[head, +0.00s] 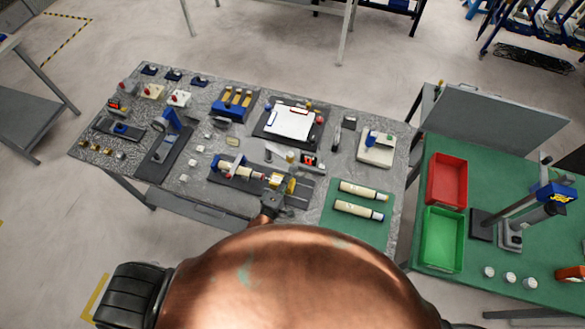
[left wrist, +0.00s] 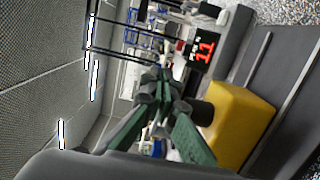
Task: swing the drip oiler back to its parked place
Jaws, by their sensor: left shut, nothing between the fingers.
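A small lathe-like machine (head: 232,172) with a pale bar and yellow block (head: 290,186) stands at the table's front. The yellow block also shows close up in the left wrist view (left wrist: 238,125). I cannot pick out the drip oiler for sure; a small pale upright part (head: 290,157) behind the machine may be it. My left gripper (head: 274,192) is at the front of the machine, close by the yellow block. Its green fingers (left wrist: 160,88) are shut and empty, beside a dark round knob or cylinder (left wrist: 198,112); contact is unclear. My right gripper is out of view.
A red-digit display (head: 308,160) stands behind the yellow block. A clipboard (head: 290,121) lies further back. A green mat (head: 350,225) with two pale cylinders is right of the machine. Red (head: 447,158) and green (head: 428,258) bins stand on the right bench.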

